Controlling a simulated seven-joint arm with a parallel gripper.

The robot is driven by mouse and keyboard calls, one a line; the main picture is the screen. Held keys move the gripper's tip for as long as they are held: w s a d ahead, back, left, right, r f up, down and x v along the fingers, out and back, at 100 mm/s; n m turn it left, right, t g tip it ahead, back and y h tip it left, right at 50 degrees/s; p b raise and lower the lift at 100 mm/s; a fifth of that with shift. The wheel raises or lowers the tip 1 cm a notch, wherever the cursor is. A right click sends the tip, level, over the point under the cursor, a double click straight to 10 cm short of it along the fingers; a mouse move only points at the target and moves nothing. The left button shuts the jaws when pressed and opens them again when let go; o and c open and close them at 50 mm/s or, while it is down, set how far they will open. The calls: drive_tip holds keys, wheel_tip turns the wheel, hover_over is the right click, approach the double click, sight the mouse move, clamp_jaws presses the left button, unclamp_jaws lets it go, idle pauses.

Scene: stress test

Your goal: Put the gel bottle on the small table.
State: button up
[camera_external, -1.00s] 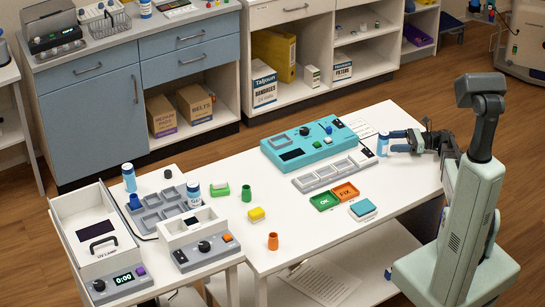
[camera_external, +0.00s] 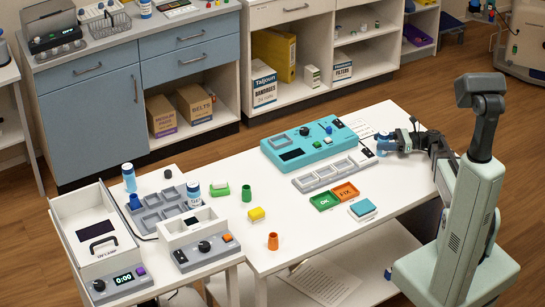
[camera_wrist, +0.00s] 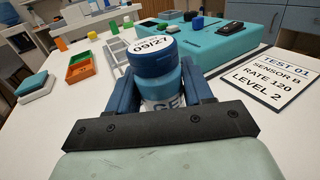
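The gel bottle (camera_external: 381,144), white-labelled with a blue cap, stands upright at the far right of the larger white table (camera_external: 300,240). In the wrist view the bottle (camera_wrist: 153,62) shows "09/27" on its lid and "GE" on its partly hidden label. My gripper (camera_external: 386,144) is low at the table, its blue fingers on either side of the bottle. The fingers (camera_wrist: 160,85) look very close to its sides; whether they press on it I cannot tell. The small table (camera_external: 213,268) is at the lower left, joining the larger table's left end.
A teal device (camera_external: 309,144), green and orange bins (camera_external: 334,196) and small coloured parts lie between. A printed card (camera_wrist: 268,75) lies beside the bottle.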

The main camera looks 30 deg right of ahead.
drive_tip(key=c, duration=0.7)
drive_tip(key=shift+o, duration=0.2)
drive_tip(key=shift+r, duration=5)
drive_tip(key=shift+w+d+m+t, duration=0.25)
drive_tip(key=shift+w+m+t, duration=0.05)
drive_tip(key=shift+w+t, duration=0.15)
drive_tip(key=w+d+f+m+t+h, duration=0.1)
drive_tip(key=w+d+m+t+h, duration=0.35)
drive_tip(key=d+m+h, duration=0.4)
drive_tip(key=w+d+f+m+t+h, duration=0.1)
drive_tip(key=w+d+m+t+h, duration=0.4)
drive_tip(key=d+h, duration=0.55)
drive_tip(key=w+a+r+y, duration=0.1)
drive_tip(key=w+a+r, duration=0.2)
drive_tip(key=a+r, duration=0.45)
drive_tip(key=w+a+r, duration=0.2)
drive_tip(key=a+r, duration=0.3)
drive_tip(key=a, duration=0.6)
drive_tip(key=w+a+r+n+y, duration=0.1)
drive_tip(key=a+y, duration=0.1)
drive_tip(key=a, duration=1.2)
drive_tip(key=shift+w+a+n+g, duration=0.15)
drive_tip(key=shift+n+g, duration=0.15)
drive_tip(key=shift+n, duration=0.05)
